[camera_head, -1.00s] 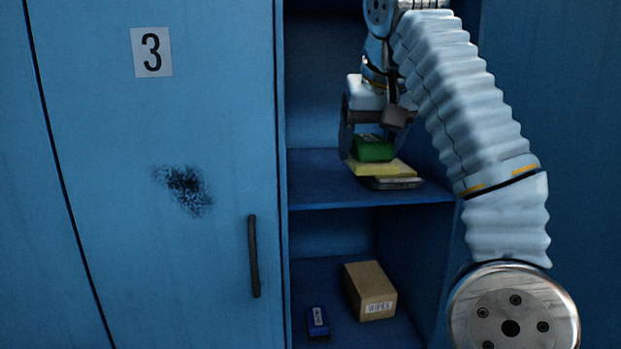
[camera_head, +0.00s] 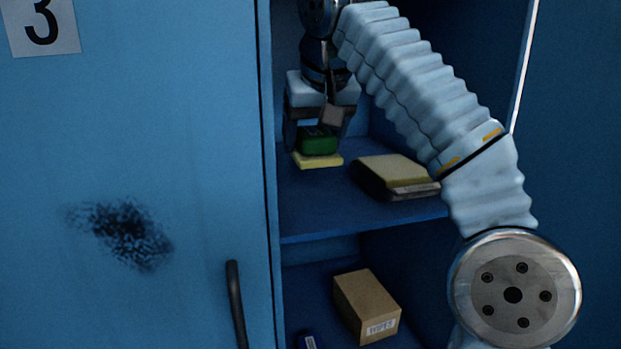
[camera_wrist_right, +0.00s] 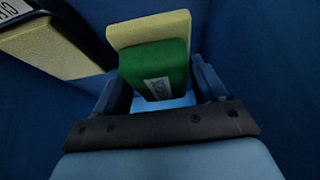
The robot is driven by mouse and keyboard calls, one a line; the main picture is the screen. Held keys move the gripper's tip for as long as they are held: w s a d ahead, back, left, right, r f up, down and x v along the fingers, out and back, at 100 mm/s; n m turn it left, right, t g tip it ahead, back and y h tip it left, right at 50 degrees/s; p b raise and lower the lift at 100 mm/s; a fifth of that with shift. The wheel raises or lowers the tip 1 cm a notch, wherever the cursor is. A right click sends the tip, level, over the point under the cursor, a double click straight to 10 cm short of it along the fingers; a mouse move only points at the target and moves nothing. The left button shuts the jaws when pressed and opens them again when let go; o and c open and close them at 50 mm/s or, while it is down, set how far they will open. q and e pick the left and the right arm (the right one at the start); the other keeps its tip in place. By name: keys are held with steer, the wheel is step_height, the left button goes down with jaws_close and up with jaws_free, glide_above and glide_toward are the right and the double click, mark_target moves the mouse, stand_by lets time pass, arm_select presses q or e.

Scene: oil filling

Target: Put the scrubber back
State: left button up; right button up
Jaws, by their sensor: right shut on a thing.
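The scrubber (camera_head: 318,143) has a green body over a yellow pad. My right gripper (camera_head: 318,134) is shut on its green body and holds it over the left part of the upper shelf (camera_head: 350,209). In the right wrist view the scrubber (camera_wrist_right: 158,68) sits between the fingers of my right gripper (camera_wrist_right: 158,88), yellow pad farthest out. Whether the pad touches the shelf I cannot tell. My left gripper is not in view.
A dark case with a yellowish top (camera_head: 395,174) lies on the shelf right of the scrubber. The cabinet door (camera_head: 140,150) with a dark smudge (camera_head: 122,232) is at left.

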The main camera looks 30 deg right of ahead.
mark_target(313, 155)
step_height(313, 155, down, 3)
steer(key=shift+f, duration=0.15)
steer(key=shift+f+b, duration=0.8)
steer(key=shift+f, duration=1.1)
steer(key=shift+f, duration=0.15)
steer(key=o, duration=0.9)
steer(key=shift+o, duration=0.2)
